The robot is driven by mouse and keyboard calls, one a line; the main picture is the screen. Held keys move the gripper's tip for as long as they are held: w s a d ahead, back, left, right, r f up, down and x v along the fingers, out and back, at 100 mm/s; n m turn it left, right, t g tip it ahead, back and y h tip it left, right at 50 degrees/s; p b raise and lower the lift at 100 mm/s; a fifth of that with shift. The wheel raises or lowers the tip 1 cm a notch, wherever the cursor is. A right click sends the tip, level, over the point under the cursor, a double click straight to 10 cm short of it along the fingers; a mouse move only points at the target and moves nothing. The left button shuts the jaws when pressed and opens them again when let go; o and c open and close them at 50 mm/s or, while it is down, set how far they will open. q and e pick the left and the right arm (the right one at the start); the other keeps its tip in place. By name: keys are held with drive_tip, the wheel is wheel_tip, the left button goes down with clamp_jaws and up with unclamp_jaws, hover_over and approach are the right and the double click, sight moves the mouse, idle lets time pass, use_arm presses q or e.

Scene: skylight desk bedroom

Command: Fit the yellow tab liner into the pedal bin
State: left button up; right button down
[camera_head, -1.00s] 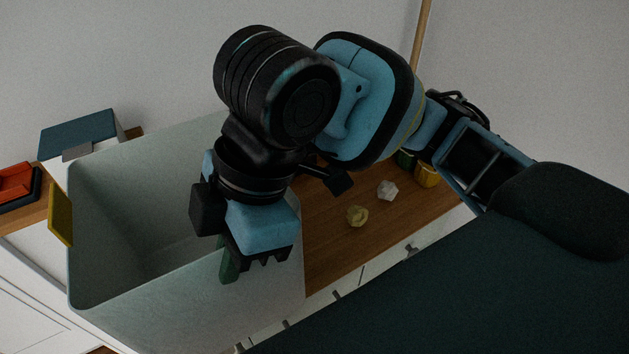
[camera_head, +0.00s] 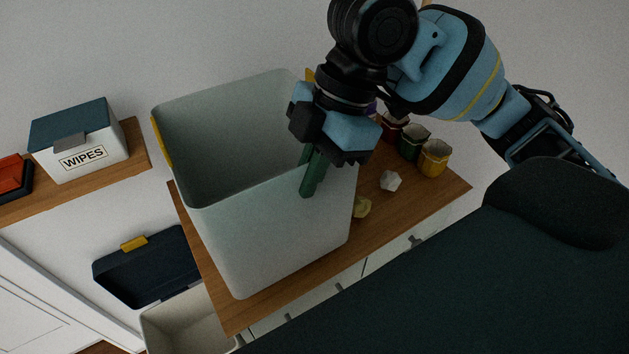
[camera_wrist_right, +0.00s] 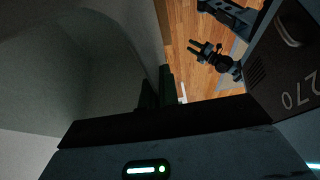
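The yellow tab liner (camera_head: 285,245) is a large pale grey-green open tub with a yellow tab on its left rim and another behind its right rim. My right gripper (camera_head: 310,172) is shut on its right wall, one finger seeming inside and one outside. In the wrist view the liner wall (camera_wrist_right: 150,40) runs between the dark fingers (camera_wrist_right: 156,92). The pedal bin (camera_head: 185,322) is cream, at lower left, its dark lid (camera_head: 148,268) with a yellow tab swung up. A dark gripper, apparently my left (camera_wrist_right: 212,52), shows small in the wrist view; its opening is unclear.
The wooden desk top (camera_head: 440,190) lies under and around the liner. It holds crumpled pieces (camera_head: 390,181) and several coloured pots (camera_head: 433,157). A shelf at left carries a WIPES box (camera_head: 80,140) and a red item (camera_head: 12,178).

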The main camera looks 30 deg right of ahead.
drive_tip(key=f, duration=0.1)
drive_tip(key=d+f, duration=0.1)
drive_tip(key=f, duration=0.1)
drive_tip(key=shift+w+d+f+b, duration=0.25)
drive_tip(key=shift+w+b, duration=0.05)
drive_tip(key=shift+w, duration=0.1)
drive_tip(key=shift+f, duration=0.1)
drive_tip(key=c, duration=1.7)
unclamp_jaws()
